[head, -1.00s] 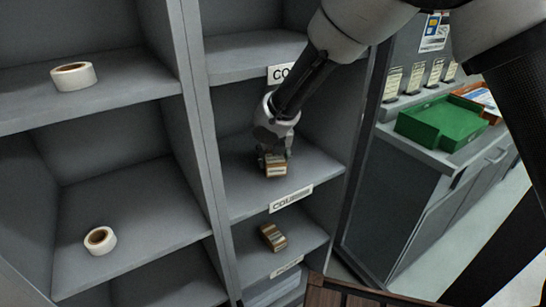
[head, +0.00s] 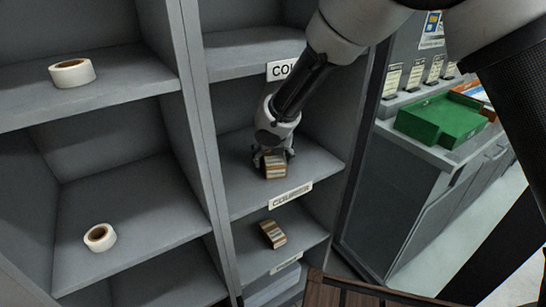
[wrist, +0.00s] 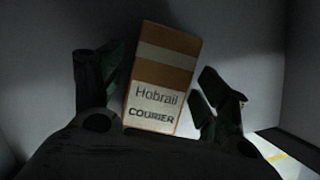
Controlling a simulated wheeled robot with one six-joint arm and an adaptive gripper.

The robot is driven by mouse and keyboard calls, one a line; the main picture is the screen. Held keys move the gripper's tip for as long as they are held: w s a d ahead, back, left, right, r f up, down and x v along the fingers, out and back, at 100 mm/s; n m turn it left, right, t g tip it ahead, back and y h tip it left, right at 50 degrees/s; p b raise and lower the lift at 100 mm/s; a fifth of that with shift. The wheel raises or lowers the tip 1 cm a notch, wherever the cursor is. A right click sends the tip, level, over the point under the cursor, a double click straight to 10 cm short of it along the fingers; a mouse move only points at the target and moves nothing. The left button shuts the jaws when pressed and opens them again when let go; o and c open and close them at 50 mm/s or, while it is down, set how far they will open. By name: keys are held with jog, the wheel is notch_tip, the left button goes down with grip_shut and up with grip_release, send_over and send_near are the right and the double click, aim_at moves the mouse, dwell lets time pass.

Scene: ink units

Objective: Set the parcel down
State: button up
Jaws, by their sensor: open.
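The parcel (head: 275,167) is a small brown and cream box on the middle shelf (head: 240,197) of the right-hand column, above a label. In the wrist view the parcel (wrist: 160,80) is slightly tilted in the picture and reads "Hobrail COURIER". My gripper (head: 272,157) is at the parcel inside this compartment. Its fingers (wrist: 155,85) stand open on both sides of the parcel, with a gap visible on the right; contact on the left is hard to tell. The parcel's underside is hidden.
Another striped box (head: 272,234) lies on the shelf below. White tape rolls stand on the left shelves, one upper (head: 72,73) and one lower (head: 100,238). Upright dividers flank my gripper's compartment. A green tray (head: 442,121) sits on the grey cabinet at right.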

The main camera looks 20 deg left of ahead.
jog(key=v, duration=0.2)
jog(key=shift+w+a+r, duration=0.1)
jog(key=shift+r, duration=0.35)
jog(key=s+d, duration=0.5)
jog(key=s, duration=0.5)
jog(key=shift+s+d+f, duration=0.2)
jog(key=shift+s+d, duration=0.1)
jog(key=shift+s, duration=0.05)
